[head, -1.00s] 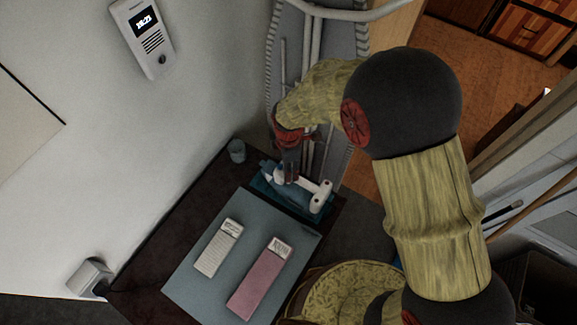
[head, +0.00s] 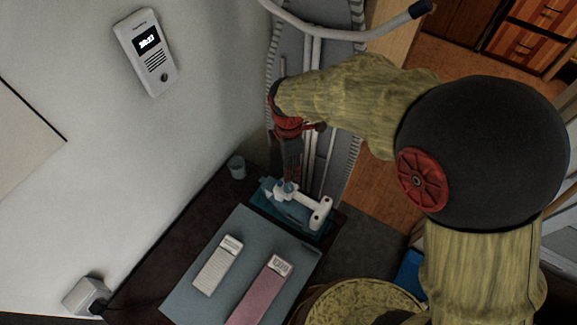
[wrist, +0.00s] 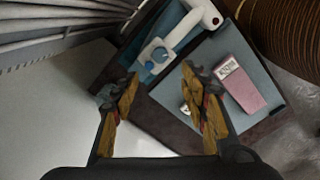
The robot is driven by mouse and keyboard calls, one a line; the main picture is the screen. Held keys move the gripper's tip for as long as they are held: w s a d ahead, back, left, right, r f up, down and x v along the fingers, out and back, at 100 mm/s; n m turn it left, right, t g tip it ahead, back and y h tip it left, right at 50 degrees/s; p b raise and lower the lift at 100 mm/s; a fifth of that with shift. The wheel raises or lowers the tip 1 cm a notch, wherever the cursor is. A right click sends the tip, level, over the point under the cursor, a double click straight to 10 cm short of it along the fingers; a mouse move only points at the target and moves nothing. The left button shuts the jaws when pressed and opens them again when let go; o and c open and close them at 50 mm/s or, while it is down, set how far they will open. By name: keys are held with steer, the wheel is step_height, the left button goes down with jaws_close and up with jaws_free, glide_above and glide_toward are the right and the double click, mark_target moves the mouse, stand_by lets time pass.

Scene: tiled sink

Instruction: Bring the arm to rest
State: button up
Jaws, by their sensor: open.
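My gripper (head: 291,172) is open, with its red and black wrist above a white T-shaped object (head: 312,208). In the wrist view my gripper's two fingers (wrist: 158,90) stand wide apart with nothing between them. The white object, with a blue round part, lies beyond the fingertips there (wrist: 172,40) and looks apart from them. It rests on a blue tray (head: 262,207). My arm's yellow links and large dark joint fill the right of the head view.
The dark table (head: 180,235) bears a grey-blue mat (head: 190,300) with a white slab (head: 218,265) and a pink slab (head: 262,290). A small cup (head: 237,167) stands by the wall. A round yellow-patterned seat (head: 360,300) is beside the table.

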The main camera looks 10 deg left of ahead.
stand_by(0.4)
steer(key=s+d+r+m+t, duration=0.2)
steer(key=s+d+r+m, duration=0.2)
steer(key=d, duration=0.5)
steer(key=s+d+r+m+t+b, duration=0.1)
steer(key=s+d+r+m, duration=0.4)
steer(key=d+r+m, duration=0.4)
steer(key=s+d+r+m+t, duration=0.2)
steer(key=s+d+r+m, duration=0.3)
steer(key=d+m, duration=0.4)
steer(key=shift+s+r+m+t+b, duration=0.2)
steer(key=shift+r+m+t+b, duration=0.15)
steer(key=shift+r, duration=0.4)
steer(key=shift+c, duration=1.2)
